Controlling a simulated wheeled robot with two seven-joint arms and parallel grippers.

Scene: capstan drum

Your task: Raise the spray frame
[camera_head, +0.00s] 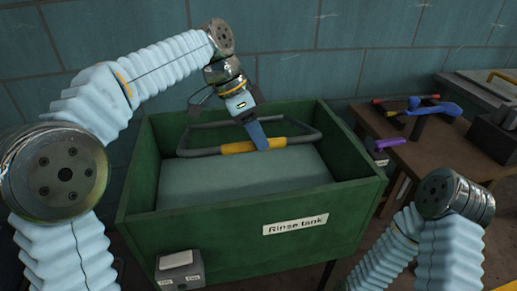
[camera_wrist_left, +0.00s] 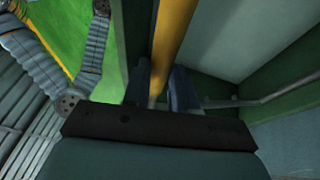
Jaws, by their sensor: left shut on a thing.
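The spray frame (camera_head: 195,151) is a grey tube frame with a yellow grip section (camera_head: 238,147). It lies across the green rinse tank (camera_head: 230,240), toward the back, above the pale surface inside. My left gripper (camera_head: 262,143) reaches down from above and is shut on the yellow section. In the left wrist view the yellow bar (camera_wrist_left: 172,40) runs between the two dark fingers (camera_wrist_left: 163,90). Part of the bar is hidden by the fingers. My right arm shows at the lower right, but its gripper is out of view.
A grey box (camera_head: 180,270) with a pale top sits at the tank's front left corner. A tiled wall stands close behind the tank.

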